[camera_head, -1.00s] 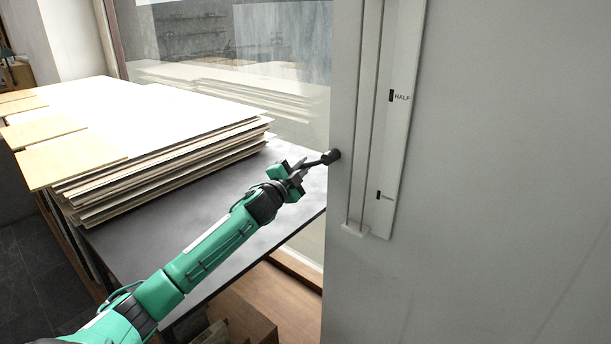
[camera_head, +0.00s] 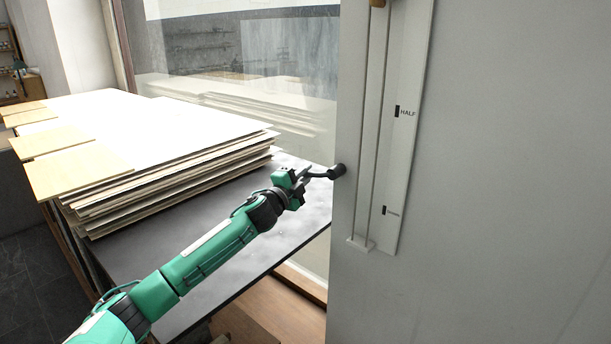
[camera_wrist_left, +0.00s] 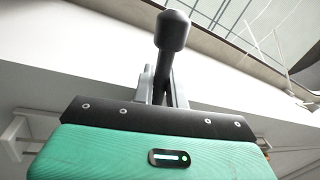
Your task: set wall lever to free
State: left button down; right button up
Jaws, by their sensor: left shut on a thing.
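The wall lever (camera_head: 326,173) is a dark handle with a rounded knob, at the left edge of the grey wall panel. A pale scale strip (camera_head: 407,125) beside it has a HALF mark and a lower mark too small to read. My left gripper (camera_head: 304,177) is shut on the lever's arm. In the left wrist view the lever's black knob (camera_wrist_left: 172,32) rises beyond the jaws of my left gripper (camera_wrist_left: 162,90). The lever's pivot is hidden. My right gripper is in neither view.
A dark table (camera_head: 215,215) carries a stack of pale boards (camera_head: 160,170) left of the panel, behind my left arm. A window (camera_head: 240,60) is behind. The grey wall panel (camera_head: 500,180) fills the right side. Two thin vertical rods (camera_head: 371,130) run beside the scale.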

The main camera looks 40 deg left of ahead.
pick_arm(q)
jog(key=c, duration=1.5)
grip_release()
jog(key=s+f+b, duration=0.2)
jog(key=s+b, duration=0.4)
jog(key=s, duration=0.7)
jog(key=shift+s+a+f, duration=0.2)
jog(key=shift+s+f, duration=0.1)
jog(key=shift+f, duration=0.1)
